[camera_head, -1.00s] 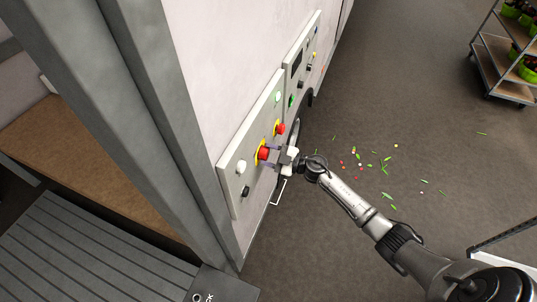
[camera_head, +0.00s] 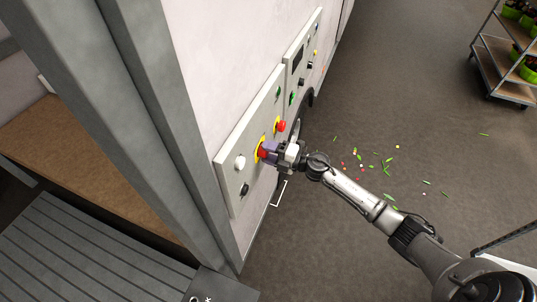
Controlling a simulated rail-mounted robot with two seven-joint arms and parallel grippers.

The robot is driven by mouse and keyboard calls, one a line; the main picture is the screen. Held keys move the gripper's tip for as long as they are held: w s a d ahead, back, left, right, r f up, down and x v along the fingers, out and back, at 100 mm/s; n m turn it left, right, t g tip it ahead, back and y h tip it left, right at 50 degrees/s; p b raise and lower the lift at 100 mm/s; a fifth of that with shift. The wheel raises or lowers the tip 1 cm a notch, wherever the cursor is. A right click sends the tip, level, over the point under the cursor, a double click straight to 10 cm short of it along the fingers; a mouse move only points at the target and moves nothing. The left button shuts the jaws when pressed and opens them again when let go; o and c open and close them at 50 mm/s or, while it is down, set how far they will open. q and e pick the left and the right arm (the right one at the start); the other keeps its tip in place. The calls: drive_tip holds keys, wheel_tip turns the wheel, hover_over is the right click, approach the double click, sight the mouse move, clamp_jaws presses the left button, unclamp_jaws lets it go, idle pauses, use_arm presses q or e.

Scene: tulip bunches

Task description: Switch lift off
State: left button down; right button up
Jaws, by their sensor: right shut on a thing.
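A light grey control panel (camera_head: 232,188) is on the pale wall, with two red buttons on yellow plates. The lower red button (camera_head: 262,152) is between the fingers of my right gripper (camera_head: 267,151), which is shut on it and hides part of it. The upper red button (camera_head: 281,126) stands free just above the gripper. A white knob (camera_head: 240,162) and a black knob (camera_head: 245,189) are lower on the panel. A green button (camera_head: 279,92) is near its top. Labels are too small to read. My left gripper is not in view.
A second panel (camera_head: 301,62) is further along the wall. A grey frame post (camera_head: 165,120) stands left of the panel. Leaf and petal scraps (camera_head: 375,165) lie on the dark floor. A trolley (camera_head: 500,65) with green pots stands at the upper right.

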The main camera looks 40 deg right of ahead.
drive_tip(key=n+b, duration=0.2)
drive_tip(key=n, duration=0.2)
drive_tip(key=shift+f, duration=0.2)
drive_tip(key=shift+n+b, duration=1)
drive_tip(key=shift+n, duration=0.7)
drive_tip(key=shift+r+n, duration=0.1)
drive_tip(key=shift+n, duration=0.2)
drive_tip(key=o, duration=0.9)
drive_tip(key=shift+o, duration=0.2)
drive_tip(key=shift+s+d, duration=0.3)
drive_tip(key=shift+s, duration=0.2)
drive_tip(key=b+v, duration=0.2)
drive_tip(key=v, duration=1)
drive_tip(key=shift+s, duration=0.3)
